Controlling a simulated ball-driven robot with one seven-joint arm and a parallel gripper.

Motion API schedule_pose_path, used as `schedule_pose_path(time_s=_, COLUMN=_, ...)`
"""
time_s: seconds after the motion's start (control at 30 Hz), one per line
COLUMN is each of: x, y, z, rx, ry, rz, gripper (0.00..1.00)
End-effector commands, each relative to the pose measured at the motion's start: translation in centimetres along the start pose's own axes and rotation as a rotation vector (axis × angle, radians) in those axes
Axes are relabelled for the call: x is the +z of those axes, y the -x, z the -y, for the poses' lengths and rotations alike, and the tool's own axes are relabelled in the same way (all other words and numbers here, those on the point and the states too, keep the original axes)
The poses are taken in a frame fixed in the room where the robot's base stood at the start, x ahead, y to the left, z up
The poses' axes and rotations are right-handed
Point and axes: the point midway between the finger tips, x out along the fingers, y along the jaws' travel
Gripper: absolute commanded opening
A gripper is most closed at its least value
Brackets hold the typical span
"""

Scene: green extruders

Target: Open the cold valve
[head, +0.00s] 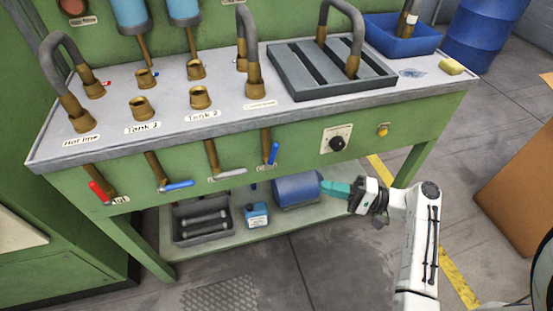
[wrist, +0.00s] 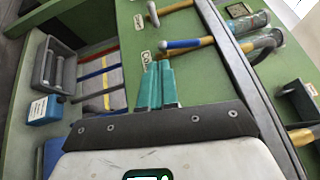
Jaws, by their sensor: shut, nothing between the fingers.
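The cold valve has a blue lever (head: 273,153) on a brass pipe (head: 266,138) under the bench's front edge. The lever stands roughly upright beside the pipe, above a small label. In the wrist view the blue lever (wrist: 182,44) lies just beyond my fingertips, with its label (wrist: 146,57) beside it. My gripper (head: 326,188) has teal fingers, shut and empty. In the head view it is right of and lower than the valve. In the wrist view the fingertips (wrist: 159,66) point toward the valve and appear apart from it.
To the left are a grey-lever valve (head: 228,173), another blue-lever valve (head: 176,185) and the red hot valve (head: 99,191). A black knob (head: 337,143) is on the panel.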

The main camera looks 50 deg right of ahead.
Motion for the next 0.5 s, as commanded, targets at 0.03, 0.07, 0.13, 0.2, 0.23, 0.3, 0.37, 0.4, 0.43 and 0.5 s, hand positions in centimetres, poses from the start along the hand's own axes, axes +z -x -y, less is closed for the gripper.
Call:
schedule_pose_path(time_s=0.03, x=-0.9, y=1.0, z=0.8, rx=-0.052, ry=-0.002, rz=-0.027, gripper=0.0)
schedule_pose_path(time_s=0.07, x=-1.2, y=1.3, z=1.2, rx=-0.078, ry=-0.004, rz=-0.036, gripper=0.0)
schedule_pose_path(time_s=0.13, x=-1.6, y=2.0, z=2.0, rx=-0.121, ry=-0.007, rz=-0.051, gripper=0.0)
schedule_pose_path(time_s=0.2, x=-1.8, y=2.1, z=2.4, rx=-0.141, ry=-0.007, rz=-0.057, gripper=0.0)
schedule_pose_path(time_s=0.23, x=-1.9, y=2.0, z=2.5, rx=-0.145, ry=-0.007, rz=-0.058, gripper=0.0)
schedule_pose_path(time_s=0.3, x=-1.9, y=1.5, z=2.7, rx=-0.147, ry=-0.007, rz=-0.057, gripper=0.0)
schedule_pose_path(time_s=0.37, x=-1.9, y=0.7, z=2.8, rx=-0.145, ry=-0.007, rz=-0.055, gripper=0.0)
schedule_pose_path(time_s=0.4, x=-1.9, y=0.1, z=2.9, rx=-0.145, ry=-0.007, rz=-0.054, gripper=0.0)
schedule_pose_path(time_s=0.43, x=-1.9, y=-0.4, z=3.0, rx=-0.144, ry=-0.007, rz=-0.054, gripper=0.0)
schedule_pose_path(time_s=0.5, x=-1.9, y=-1.8, z=3.2, rx=-0.144, ry=-0.006, rz=-0.053, gripper=0.0)
